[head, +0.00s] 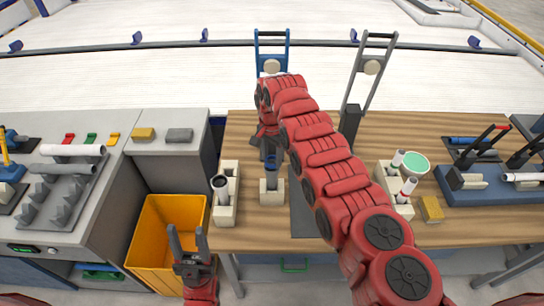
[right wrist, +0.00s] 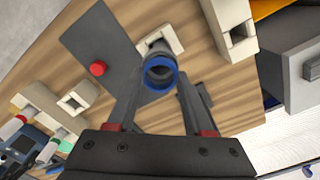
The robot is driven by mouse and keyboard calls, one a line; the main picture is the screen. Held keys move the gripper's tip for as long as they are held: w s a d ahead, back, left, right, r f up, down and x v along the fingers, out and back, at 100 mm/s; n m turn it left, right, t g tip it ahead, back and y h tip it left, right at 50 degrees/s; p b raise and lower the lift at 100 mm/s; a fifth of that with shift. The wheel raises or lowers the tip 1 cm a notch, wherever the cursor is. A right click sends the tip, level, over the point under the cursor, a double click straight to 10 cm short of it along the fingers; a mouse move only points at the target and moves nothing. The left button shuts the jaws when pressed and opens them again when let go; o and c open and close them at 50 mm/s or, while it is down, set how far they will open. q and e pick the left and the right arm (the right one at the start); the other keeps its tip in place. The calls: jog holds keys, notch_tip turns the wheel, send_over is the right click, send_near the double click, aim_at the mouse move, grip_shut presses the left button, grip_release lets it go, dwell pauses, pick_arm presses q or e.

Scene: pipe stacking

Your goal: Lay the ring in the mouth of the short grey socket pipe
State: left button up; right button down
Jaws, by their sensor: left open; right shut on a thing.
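The short grey socket pipe (head: 272,186) stands upright in a beige block (head: 272,198) on the wooden table. It also shows behind the ring in the right wrist view (right wrist: 155,46). My right gripper (head: 270,156) is shut on the blue ring (right wrist: 161,73), which lines up with the pipe's mouth. I cannot tell whether ring and pipe touch. The ring also shows dark blue in the head view (head: 271,164). My left gripper (head: 188,244) is open and empty, low in front of the orange bin.
A dark mat (head: 303,215) lies to the right, partly under my right arm. Beige blocks with white pipes (head: 407,188) stand further right. The orange bin (head: 150,235) is left of the table.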

jog(key=shift+f+b, duration=0.5)
jog(key=shift+b, duration=0.1)
dwell(1.0)
jog(key=shift+f+b, duration=0.4)
jog(key=shift+b, duration=0.6)
dwell(1.4)
dwell(0.3)
jog(key=shift+c, duration=1.1)
grip_release()
jog(key=shift+o, duration=1)
